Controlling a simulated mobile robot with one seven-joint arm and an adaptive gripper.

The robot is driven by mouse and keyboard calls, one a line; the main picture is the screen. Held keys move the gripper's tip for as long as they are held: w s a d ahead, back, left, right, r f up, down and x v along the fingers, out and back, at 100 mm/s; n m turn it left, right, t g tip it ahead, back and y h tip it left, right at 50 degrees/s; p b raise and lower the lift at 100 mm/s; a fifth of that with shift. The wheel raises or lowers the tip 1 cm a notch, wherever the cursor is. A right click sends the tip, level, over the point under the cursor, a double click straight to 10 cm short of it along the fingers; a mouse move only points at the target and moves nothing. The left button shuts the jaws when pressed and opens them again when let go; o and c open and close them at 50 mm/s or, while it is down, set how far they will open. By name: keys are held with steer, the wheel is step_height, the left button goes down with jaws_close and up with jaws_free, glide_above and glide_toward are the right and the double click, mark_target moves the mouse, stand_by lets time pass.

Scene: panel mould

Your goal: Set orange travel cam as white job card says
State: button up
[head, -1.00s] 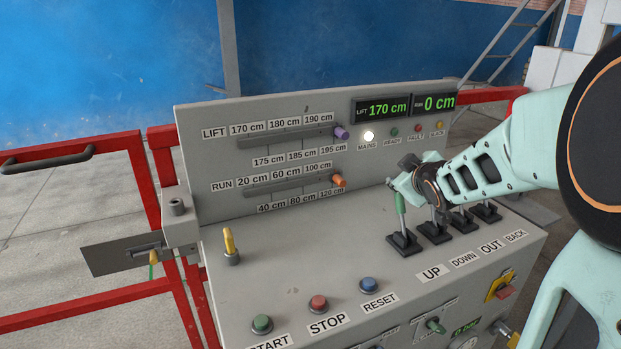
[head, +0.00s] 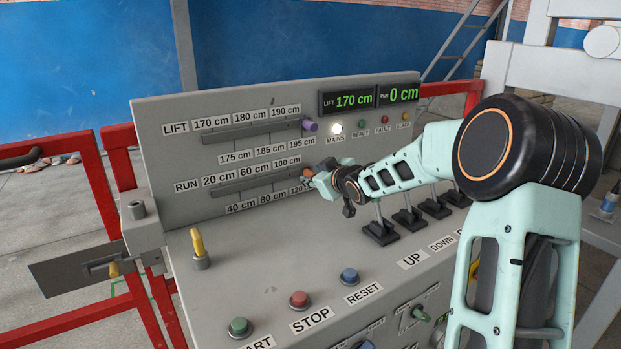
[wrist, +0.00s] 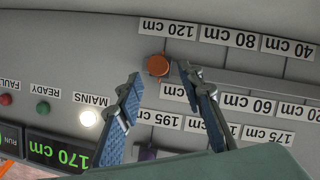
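The orange travel cam (wrist: 158,66) sits at the 120 cm end of the RUN slot (wrist: 250,82), past the 100 cm label. In the head view the orange cam (head: 307,172) is partly covered by my gripper (head: 322,183). In the wrist view, which is upside down, my gripper (wrist: 160,76) is open, its two blue-padded fingers apart with the orange cam showing between and just beyond the tips. Contact cannot be told. I cannot make out a white job card in these views.
The purple cam (head: 309,125) sits at the right end of the LIFT slot above. The display (head: 368,96) reads LIFT 170 cm, RUN 0 cm, and the MAINS lamp (head: 336,128) is lit. Levers (head: 379,215) stand below my arm. Push buttons (head: 299,299) line the desk front.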

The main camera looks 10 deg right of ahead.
mark_target(311, 174)
steer(key=shift+x, duration=1.75)
steer(key=shift+c, duration=0.7)
jaws_close()
